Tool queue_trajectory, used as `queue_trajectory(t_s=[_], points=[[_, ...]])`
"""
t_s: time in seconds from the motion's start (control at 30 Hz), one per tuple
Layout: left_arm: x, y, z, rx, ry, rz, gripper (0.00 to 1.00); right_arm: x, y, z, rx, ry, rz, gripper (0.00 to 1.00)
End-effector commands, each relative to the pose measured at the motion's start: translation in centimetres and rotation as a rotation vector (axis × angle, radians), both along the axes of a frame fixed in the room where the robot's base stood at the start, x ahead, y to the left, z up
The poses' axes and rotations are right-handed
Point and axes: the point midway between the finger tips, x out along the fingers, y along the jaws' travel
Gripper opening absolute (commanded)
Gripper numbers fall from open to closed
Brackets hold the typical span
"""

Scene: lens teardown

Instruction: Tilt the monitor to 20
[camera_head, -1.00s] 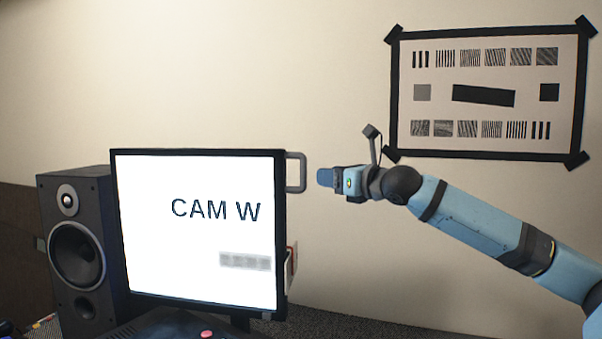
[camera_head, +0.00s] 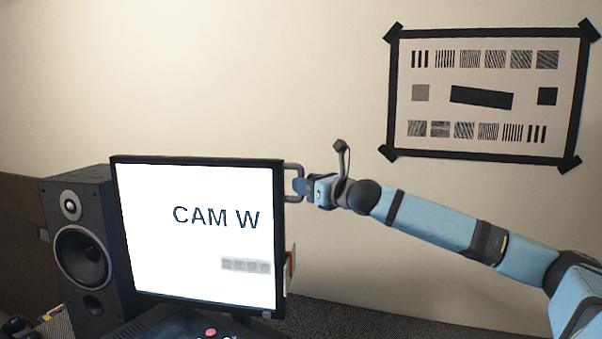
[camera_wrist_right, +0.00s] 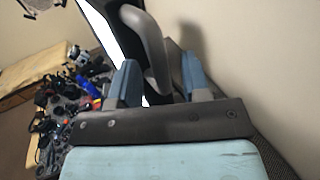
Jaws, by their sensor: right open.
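The monitor (camera_head: 190,255) stands at the lower left centre in the head view, its lit screen reading "CAM W" with a grey bar below. A grey handle (camera_head: 294,168) sticks out from its upper right edge; it also shows in the right wrist view (camera_wrist_right: 150,45). My right gripper (camera_head: 303,188) is at the handle. In the right wrist view its two blue fingers (camera_wrist_right: 160,85) are spread, with the handle between them. I cannot tell whether either finger touches it. A small red and white piece (camera_head: 290,267) is at the monitor's lower right edge. My left gripper is out of view.
A black speaker (camera_head: 87,285) stands just left of the monitor. A black-framed test chart (camera_head: 480,150) hangs on the wall at upper right. In the right wrist view, a cluttered heap of small items (camera_wrist_right: 85,95) lies at the left.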

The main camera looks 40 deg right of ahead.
Motion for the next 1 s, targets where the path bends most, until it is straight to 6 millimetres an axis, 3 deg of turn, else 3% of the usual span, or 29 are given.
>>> queue_trajectory(t_s=[0.2, 0.57, 0.6, 0.8, 1.0], points=[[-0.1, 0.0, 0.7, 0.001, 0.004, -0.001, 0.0, 1.6, 0.2, 0.1, 0.002, 0.0, 0.001, 0.43], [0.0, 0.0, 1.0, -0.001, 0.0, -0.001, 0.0, 2.0, 0.3, -0.1, -0.001, 0.001, 0.003, 0.43], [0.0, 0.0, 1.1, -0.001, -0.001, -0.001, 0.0, 2.0, 0.3, -0.1, -0.001, 0.001, 0.003, 0.41], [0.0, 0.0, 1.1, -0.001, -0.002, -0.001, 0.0, 1.9, 0.3, -0.1, -0.001, 0.001, 0.003, 0.0], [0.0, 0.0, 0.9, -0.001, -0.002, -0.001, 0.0, 1.8, 0.4, -0.2, -0.009, -0.004, 0.003, 0.0]])
